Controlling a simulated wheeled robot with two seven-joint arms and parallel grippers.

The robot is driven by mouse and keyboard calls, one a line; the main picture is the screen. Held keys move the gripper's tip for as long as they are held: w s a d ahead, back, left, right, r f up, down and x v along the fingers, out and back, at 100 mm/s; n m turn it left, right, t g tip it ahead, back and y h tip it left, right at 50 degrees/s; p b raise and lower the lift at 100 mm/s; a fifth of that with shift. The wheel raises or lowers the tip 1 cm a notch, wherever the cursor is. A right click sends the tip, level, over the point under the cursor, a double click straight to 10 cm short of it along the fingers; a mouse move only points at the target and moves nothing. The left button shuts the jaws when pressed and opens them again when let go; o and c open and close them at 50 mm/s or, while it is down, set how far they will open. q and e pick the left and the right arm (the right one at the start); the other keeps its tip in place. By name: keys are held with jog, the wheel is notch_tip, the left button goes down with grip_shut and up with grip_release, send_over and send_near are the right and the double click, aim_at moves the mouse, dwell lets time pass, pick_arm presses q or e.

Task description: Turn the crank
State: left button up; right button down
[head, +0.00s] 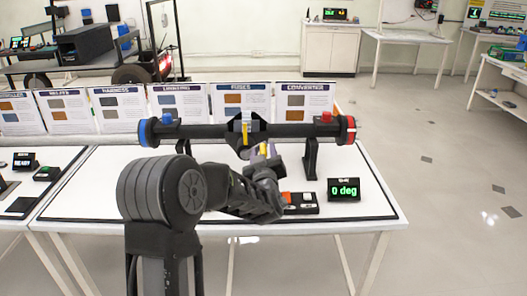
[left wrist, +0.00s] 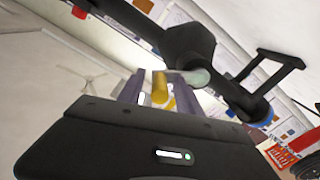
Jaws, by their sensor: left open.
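The crank assembly is a long dark horizontal bar (head: 200,132) with a blue disc at its left end and a red disc at its right end. At its middle is a dark hub (left wrist: 190,45) with a pale rod (left wrist: 196,77) and a yellow handle (left wrist: 159,88). My left gripper (head: 262,152) is just in front of the hub. In the left wrist view its open fingers (left wrist: 160,92) stand on either side of the yellow handle; contact cannot be told. My arm hides part of the bench below. My right gripper is not in view.
A small display (head: 344,189) reads "0 deg" on the white bench (head: 350,211). A dark button box (head: 301,203) sits left of it. A black stand (head: 311,158) supports the bar's right side. Labelled panels (head: 241,101) line the back. Open floor lies to the right.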

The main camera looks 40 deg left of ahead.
pick_arm(q)
grip_shut()
dwell(0.5)
dwell(1.0)
